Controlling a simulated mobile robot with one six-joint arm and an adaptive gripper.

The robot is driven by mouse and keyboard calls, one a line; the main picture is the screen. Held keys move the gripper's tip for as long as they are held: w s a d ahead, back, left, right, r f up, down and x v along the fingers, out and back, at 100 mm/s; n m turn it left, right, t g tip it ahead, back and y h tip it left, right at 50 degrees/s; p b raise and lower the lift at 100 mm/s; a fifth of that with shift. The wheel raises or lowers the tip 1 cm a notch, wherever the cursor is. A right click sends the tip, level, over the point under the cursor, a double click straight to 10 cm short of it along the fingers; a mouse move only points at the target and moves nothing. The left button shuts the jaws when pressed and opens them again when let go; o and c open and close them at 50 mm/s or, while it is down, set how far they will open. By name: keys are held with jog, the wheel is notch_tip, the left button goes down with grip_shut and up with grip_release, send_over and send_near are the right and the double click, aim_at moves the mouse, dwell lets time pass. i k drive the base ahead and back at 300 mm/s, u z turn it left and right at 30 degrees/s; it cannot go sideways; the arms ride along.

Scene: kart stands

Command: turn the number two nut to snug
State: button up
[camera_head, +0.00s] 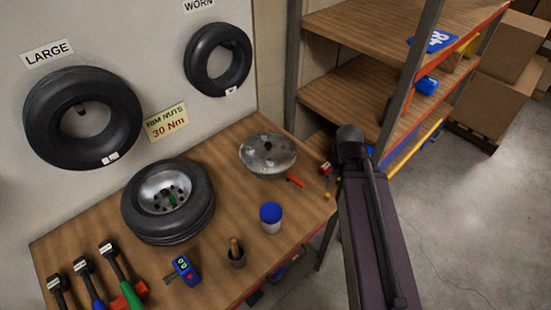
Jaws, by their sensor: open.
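A wheel (193,219) with a black tyre and a silver rim lies on the wooden bench. Small dark marks ring its hub, and a green piece (171,199) sits there. The nuts are too small to tell apart, so I cannot pick out number two. Three torque wrenches with white labels on their heads lie at the bench's left front: one at the far left (59,284), a blue-handled one (83,267) and a green-handled one (108,250). A sign (166,122) reads "RIM NUTS 30 Nm". My arm shows at the right, but my gripper is not in view.
A blue gauge (185,269), a pot with a brush (236,256), a blue-lidded jar (271,217) and a metal dish (268,154) stand on the bench. Tyres labelled LARGE (45,131) and WORN (196,70) hang behind. Shelves (360,95) stand right; the floor front right is clear.

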aim_at(271, 160)
jog(key=z, duration=0.1)
jog(key=k, duration=1.15)
jog(key=u, duration=0.4)
jog(key=i, duration=1)
jog(key=u, duration=0.05)
